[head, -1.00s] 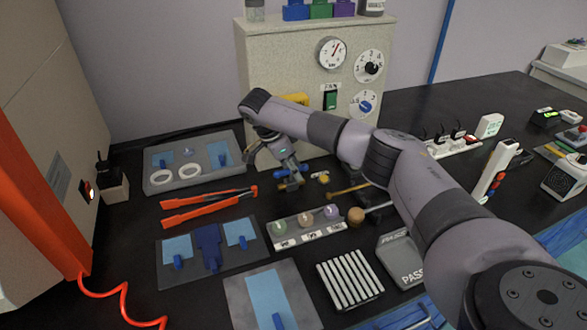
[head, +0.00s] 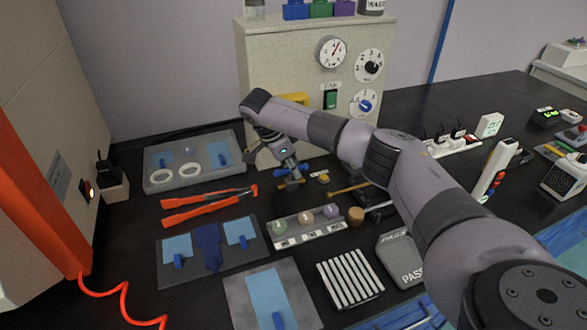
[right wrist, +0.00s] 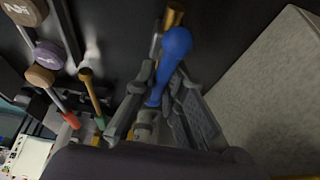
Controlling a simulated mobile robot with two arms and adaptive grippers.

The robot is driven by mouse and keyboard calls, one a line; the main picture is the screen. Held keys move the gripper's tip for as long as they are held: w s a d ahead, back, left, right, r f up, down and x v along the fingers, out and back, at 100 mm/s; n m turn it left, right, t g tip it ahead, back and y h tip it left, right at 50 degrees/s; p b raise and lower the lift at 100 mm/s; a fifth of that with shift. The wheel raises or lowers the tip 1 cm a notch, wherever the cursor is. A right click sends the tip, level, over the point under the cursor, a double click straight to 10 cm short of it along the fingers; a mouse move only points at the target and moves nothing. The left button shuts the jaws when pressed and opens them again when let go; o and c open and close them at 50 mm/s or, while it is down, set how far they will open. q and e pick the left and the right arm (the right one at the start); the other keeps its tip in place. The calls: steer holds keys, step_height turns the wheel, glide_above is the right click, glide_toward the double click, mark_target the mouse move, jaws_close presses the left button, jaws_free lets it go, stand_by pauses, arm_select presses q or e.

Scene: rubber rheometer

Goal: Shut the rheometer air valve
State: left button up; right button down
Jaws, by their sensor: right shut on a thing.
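The air valve has a blue lever handle (head: 303,168) and a brass body (head: 292,184), low in front of the beige rheometer cabinet (head: 285,60). My right gripper (head: 290,176) reaches down to the valve and is shut on the blue handle. In the right wrist view the blue handle (right wrist: 176,45) lies between the grey fingers of the gripper (right wrist: 160,95), its rounded end pointing up the picture. A brass part (right wrist: 174,16) shows beyond it. The gripper hides part of the valve. My left gripper is not in view.
Orange-handled tongs (head: 205,208) and a grey tray (head: 195,180) lie left of the valve. A rack with several coloured discs (head: 280,238), a wooden-handled tool (head: 350,188) and a ribbed block (head: 350,280) are nearer. The cabinet face stands close behind the gripper.

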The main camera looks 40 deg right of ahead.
steer(key=shift+m+g, duration=0.3)
steer(key=shift+m, duration=0.5)
steer(key=c, duration=1.7)
jaws_free()
steer(key=v, duration=1.2)
steer(key=shift+d+r, duration=0.1)
